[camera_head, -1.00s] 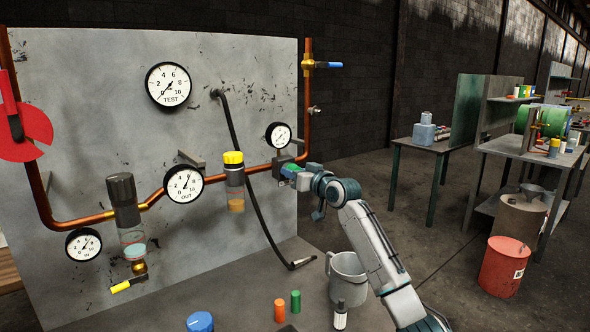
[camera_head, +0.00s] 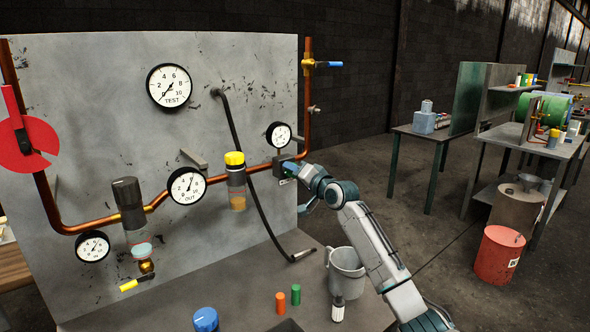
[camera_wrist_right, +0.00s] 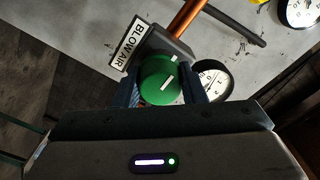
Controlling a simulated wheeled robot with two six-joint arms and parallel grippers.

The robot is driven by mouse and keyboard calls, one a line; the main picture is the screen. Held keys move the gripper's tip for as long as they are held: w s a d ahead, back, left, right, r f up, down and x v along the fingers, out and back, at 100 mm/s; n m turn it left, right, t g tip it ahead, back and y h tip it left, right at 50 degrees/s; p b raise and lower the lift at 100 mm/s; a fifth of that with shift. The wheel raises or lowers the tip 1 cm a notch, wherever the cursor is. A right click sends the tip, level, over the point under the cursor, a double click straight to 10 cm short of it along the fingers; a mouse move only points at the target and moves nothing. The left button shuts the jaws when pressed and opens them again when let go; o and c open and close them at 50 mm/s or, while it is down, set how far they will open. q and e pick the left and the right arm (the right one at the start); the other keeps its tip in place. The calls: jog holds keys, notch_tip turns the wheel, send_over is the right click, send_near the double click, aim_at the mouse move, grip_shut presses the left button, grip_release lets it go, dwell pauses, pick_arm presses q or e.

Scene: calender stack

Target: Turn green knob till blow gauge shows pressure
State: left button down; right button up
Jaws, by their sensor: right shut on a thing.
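The green knob (camera_wrist_right: 160,80) sits on the grey valve block of the copper pipe, with white marks on its face. My right gripper (camera_wrist_right: 162,88) is shut on it, one finger on each side, in the right wrist view. In the head view my right gripper (camera_head: 290,168) is at the valve and mostly hides the knob. A white "BLOW AIR" label (camera_wrist_right: 127,47) is beside the knob. The small blow gauge (camera_head: 279,135) is just above the valve; it is partly hidden in the right wrist view (camera_wrist_right: 217,80). Its needle is too small to read surely. My left gripper is not in view.
The grey panel (camera_head: 110,80) also carries the test gauge (camera_head: 169,87), out gauge (camera_head: 187,186), in gauge (camera_head: 92,246) and a yellow-capped unit (camera_head: 235,180). A black hose (camera_head: 262,215) hangs beside the valve.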

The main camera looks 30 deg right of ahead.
dwell(0.5)
jog(key=o, duration=1)
jog(key=s+b, duration=0.3)
jog(key=s, duration=0.7)
jog(key=shift+s+d, duration=0.35)
jog(key=shift+d, duration=0.05)
jog(key=shift+f, duration=0.1)
